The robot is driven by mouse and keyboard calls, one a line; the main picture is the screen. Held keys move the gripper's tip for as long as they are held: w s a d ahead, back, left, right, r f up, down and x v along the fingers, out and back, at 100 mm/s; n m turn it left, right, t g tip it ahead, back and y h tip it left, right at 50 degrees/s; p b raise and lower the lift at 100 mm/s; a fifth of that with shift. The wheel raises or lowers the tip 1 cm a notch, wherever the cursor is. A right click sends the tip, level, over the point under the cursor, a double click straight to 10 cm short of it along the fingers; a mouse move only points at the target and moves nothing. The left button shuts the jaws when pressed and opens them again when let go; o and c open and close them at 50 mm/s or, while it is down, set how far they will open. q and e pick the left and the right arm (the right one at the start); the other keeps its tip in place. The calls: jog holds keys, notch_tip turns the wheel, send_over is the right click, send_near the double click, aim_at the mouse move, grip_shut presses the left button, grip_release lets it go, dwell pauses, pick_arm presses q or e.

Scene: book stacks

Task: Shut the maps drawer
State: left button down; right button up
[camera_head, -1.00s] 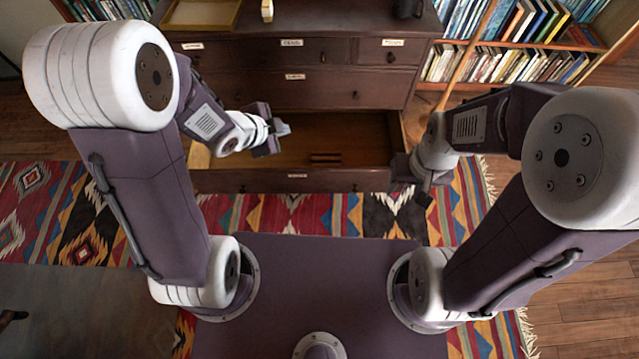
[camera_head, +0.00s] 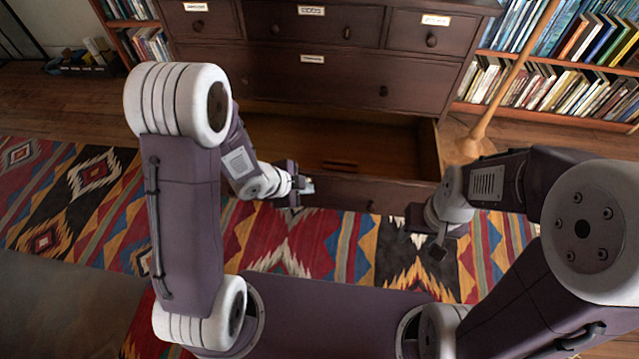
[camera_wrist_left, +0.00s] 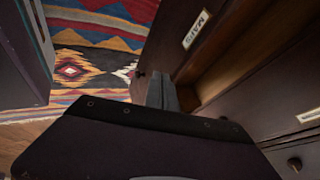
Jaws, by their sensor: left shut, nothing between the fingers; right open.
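The maps drawer, lowest in the dark wooden chest, stands pulled well out; its front (camera_head: 350,193) faces me. Its MAPS label (camera_wrist_left: 197,28) and a small dark knob (camera_wrist_left: 140,73) show in the left wrist view. A small brown item (camera_head: 340,165) lies inside. My left gripper (camera_head: 306,187) is shut and empty, near the left part of the drawer front, which it partly hides in the head view. Its fingers also show in the left wrist view (camera_wrist_left: 162,94); I cannot tell whether they touch the front. My right gripper (camera_head: 430,236) is open and empty, on the near side of the drawer's right end.
The chest's upper drawers (camera_head: 340,80) are shut. Bookshelves (camera_head: 560,70) stand on the right, with a wooden pole (camera_head: 515,75) leaning before them. A patterned rug (camera_head: 90,200) covers the floor before the chest.

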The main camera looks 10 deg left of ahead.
aim_at(327, 181)
pick_arm(q)
jog(key=shift+w+d+f+b, duration=0.45)
jog(key=shift+w+f+b, duration=0.15)
jog(key=shift+w+f, duration=0.5)
jog(key=shift+w+d+f+b, duration=0.4)
jog(key=shift+w+f+b, duration=0.35)
jog(key=shift+w, duration=0.6)
jog(key=shift+w+d+f+b, duration=0.5)
jog(key=shift+w+f, duration=0.5)
jog(key=shift+w, duration=0.2)
pick_arm(e)
jog(key=shift+f, duration=2.4)
